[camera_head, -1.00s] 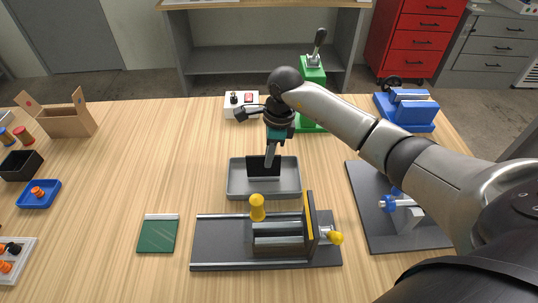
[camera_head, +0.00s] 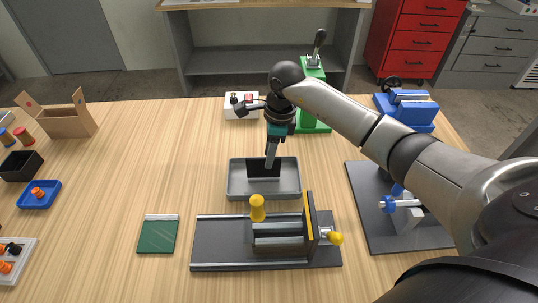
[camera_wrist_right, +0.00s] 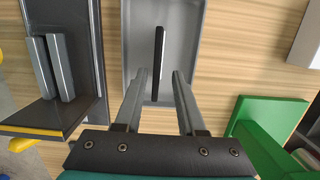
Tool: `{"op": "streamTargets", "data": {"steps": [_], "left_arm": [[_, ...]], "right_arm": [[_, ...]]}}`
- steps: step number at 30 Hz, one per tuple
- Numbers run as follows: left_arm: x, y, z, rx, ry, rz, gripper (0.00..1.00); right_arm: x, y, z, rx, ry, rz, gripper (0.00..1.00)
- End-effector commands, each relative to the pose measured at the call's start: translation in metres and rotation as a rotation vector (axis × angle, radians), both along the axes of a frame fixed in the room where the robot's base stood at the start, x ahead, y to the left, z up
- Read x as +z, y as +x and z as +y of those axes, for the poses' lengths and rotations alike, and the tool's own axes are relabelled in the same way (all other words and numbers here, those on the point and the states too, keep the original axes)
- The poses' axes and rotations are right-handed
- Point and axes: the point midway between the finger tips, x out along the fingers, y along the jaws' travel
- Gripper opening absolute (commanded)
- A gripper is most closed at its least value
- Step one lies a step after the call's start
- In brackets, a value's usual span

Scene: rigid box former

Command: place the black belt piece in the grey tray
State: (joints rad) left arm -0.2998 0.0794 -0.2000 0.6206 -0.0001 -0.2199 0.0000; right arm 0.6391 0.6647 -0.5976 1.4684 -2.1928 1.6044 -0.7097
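The black belt piece (camera_head: 256,170) is a thin dark plate inside the grey tray (camera_head: 236,190), upright or nearly so. In the right wrist view I see the belt piece (camera_wrist_right: 158,50) edge-on, as a narrow dark strip over the floor of the grey tray (camera_wrist_right: 135,30). My right gripper (camera_head: 269,164) is over the tray, pointing down. In the wrist view its two fingers (camera_wrist_right: 161,72) stand apart on either side of the strip, with a visible gap to each. Whether the piece's lower edge rests on the tray floor is hidden. My left gripper is not in view.
A dark fixture with yellow knobs (camera_head: 218,240) stands just in front of the tray. A green press (camera_head: 313,75) and a white switch box (camera_head: 241,105) stand behind it. A blue-handled fixture on a dark plate (camera_head: 375,190) is right.

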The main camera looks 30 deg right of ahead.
Motion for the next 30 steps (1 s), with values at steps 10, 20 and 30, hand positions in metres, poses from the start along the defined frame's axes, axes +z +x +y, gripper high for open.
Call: {"op": "streamTargets", "data": {"steps": [10,20,30], "left_arm": [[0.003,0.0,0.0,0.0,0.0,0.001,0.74],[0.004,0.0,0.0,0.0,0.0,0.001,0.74],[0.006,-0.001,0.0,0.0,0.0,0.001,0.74]], "right_arm": [[0.076,-0.005,-0.011,0.0,-0.002,-0.005,0.39],[0.107,-0.008,-0.014,0.0,0.0,0.001,0.39],[0.109,-0.008,-0.015,0.0,0.0,0.001,0.39]]}}
